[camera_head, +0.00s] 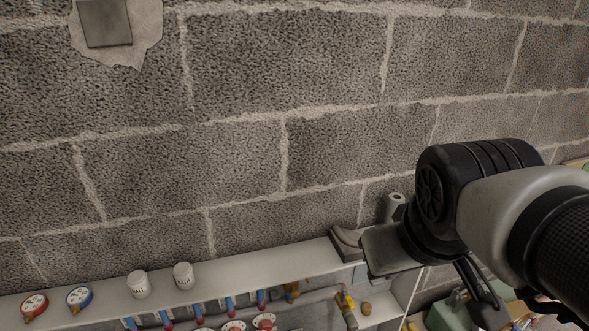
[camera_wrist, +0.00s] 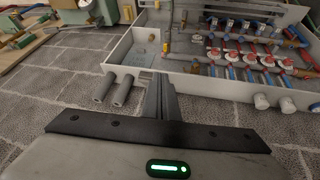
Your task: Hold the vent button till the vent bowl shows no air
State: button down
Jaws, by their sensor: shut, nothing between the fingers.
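The open white manifold cabinet (camera_head: 255,264) lies along the bottom of the head view and across the top of the wrist view (camera_wrist: 142,52). Inside are brass fittings (camera_head: 291,291) and a yellow-handled valve (camera_head: 345,299). I cannot pick out the vent button or the vent bowl for certain, nor see any air level. My gripper (camera_wrist: 160,80) is shut and empty, its fingers pointing at the cabinet's near edge in the wrist view. In the head view my gripper (camera_head: 346,242) is at the cabinet's right end, partly behind my wrist.
Red and blue gauges (camera_head: 34,306) and two white caps (camera_head: 183,275) are along the cabinet's edge. Red-topped valves (camera_wrist: 249,55) and blue pipes fill its middle. Two grey tubes (camera_wrist: 122,90) lie beside it. A block wall (camera_head: 240,120) fills the head view; a wooden board (camera_wrist: 28,40) is left.

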aim_at(295, 295)
jog(key=w+f+n+h+p, duration=0.1)
jog(key=w+f+n, duration=0.4)
jog(key=n, duration=0.5)
jog(key=w+f+n+h, duration=0.1)
jog(key=w+f+n, duration=0.45)
jog(key=n, duration=0.45)
jog(key=s+a+f+n+g+y, duration=0.1)
jog(key=a+f+n+y, duration=0.3)
jog(key=a+f+n, duration=0.6)
jog(key=a+n+p, duration=0.1)
jog(key=n, duration=0.6)
jog(key=shift+s+a, duration=0.35)
jog(key=shift+s, duration=0.05)
jog(key=w+a+f+b, duration=0.2)
jog(key=w+f+b, duration=0.4)
jog(key=f, duration=0.3)
jog(key=shift+w+b, duration=0.4)
jog(key=shift+w, duration=0.35)
